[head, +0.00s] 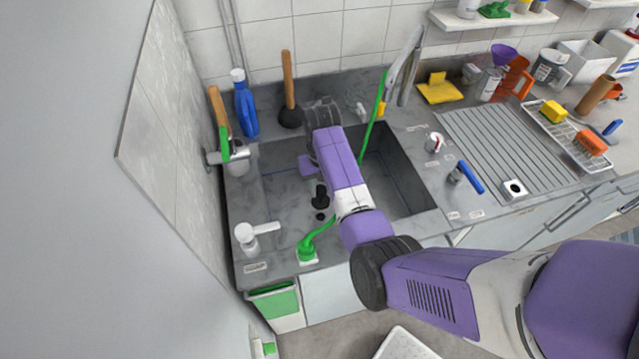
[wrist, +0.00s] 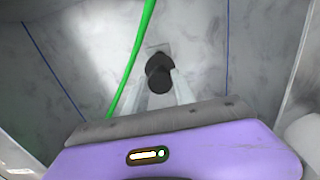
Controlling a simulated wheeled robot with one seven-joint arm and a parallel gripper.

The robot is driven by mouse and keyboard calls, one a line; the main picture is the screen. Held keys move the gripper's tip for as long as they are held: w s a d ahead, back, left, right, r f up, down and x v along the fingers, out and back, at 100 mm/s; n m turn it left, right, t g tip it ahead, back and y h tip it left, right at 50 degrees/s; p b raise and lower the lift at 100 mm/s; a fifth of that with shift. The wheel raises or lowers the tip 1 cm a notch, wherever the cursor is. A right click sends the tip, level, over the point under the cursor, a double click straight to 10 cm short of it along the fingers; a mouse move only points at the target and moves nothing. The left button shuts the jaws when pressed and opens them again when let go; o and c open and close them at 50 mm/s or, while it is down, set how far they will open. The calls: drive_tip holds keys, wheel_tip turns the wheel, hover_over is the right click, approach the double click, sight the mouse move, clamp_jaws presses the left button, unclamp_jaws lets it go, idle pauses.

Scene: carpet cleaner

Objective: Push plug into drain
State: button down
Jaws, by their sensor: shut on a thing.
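The black plug (head: 320,197) is inside the grey sink basin, below my gripper (head: 319,185). In the wrist view the plug (wrist: 160,74) shows between the two pale fingers of my gripper (wrist: 161,88), which are shut on it. A small dark round spot (head: 320,216) just in front of the plug on the basin floor looks like the drain. I cannot tell whether the plug touches the floor. The plug's underside is hidden.
The sink walls (head: 405,170) surround my gripper. A white tap (head: 255,236) and green brush (head: 310,246) stand at the front rim; a plunger (head: 289,85) stands behind.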

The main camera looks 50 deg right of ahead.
sight(321, 202)
drive_tip(key=shift+r+p, duration=0.15)
drive_tip(key=shift+p, duration=0.3)
wheel_tip(321, 202, down, 6)
drive_tip(key=b, duration=0.4)
drive_tip(key=shift+s+r, duration=0.1)
drive_tip(key=shift+p, duration=0.7)
idle(1.5)
drive_tip(key=shift+f+b, duration=1)
drive_tip(key=shift+f, duration=0.45)
drive_tip(key=c, duration=0.9)
unclamp_jaws()
drive_tip(key=shift+c, duration=0.2)
drive_tip(key=shift+r, duration=3.9)
